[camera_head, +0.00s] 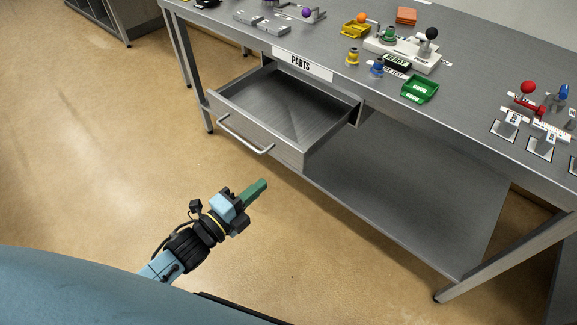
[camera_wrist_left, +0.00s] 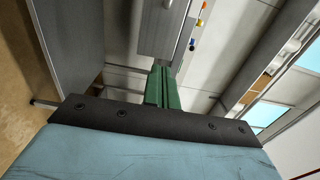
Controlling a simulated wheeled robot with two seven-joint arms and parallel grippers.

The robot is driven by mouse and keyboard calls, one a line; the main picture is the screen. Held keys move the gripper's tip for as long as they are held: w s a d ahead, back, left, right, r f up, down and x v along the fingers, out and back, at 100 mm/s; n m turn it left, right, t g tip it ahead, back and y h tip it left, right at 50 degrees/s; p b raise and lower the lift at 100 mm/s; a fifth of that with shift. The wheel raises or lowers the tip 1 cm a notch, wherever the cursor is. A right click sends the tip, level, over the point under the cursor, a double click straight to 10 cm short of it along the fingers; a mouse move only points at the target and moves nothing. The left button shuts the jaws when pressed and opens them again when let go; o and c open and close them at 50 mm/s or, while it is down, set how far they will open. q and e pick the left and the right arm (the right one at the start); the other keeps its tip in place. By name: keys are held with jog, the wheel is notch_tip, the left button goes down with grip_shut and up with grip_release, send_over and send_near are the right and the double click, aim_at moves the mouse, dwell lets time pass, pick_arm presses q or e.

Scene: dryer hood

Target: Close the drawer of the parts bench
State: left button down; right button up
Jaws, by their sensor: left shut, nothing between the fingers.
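The parts bench (camera_head: 478,112) is grey metal with a "PARTS" label on its front edge. Its drawer (camera_head: 313,151) is pulled out and looks empty. The drawer has a bar handle (camera_head: 245,136) on its front face. My left gripper (camera_head: 256,189) is in front of the drawer, apart from it, with its green fingers together and nothing between them. The green fingers also show in the left wrist view (camera_wrist_left: 162,88). My right gripper is not seen in either view.
On the bench top are a green bin (camera_head: 420,89), a yellow bin (camera_head: 355,29), a white block with coloured knobs (camera_head: 402,52) and a red-knobbed part (camera_head: 527,88). A lower shelf (camera_head: 400,200) runs under the bench. The floor (camera_head: 120,130) left of the drawer is clear.

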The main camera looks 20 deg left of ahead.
aim_at(294, 156)
pick_arm(q)
jog(key=b+x, duration=0.2)
jog(key=x, duration=0.7)
jog(key=shift+w+d, duration=0.15)
jog(key=shift+w, duration=0.3)
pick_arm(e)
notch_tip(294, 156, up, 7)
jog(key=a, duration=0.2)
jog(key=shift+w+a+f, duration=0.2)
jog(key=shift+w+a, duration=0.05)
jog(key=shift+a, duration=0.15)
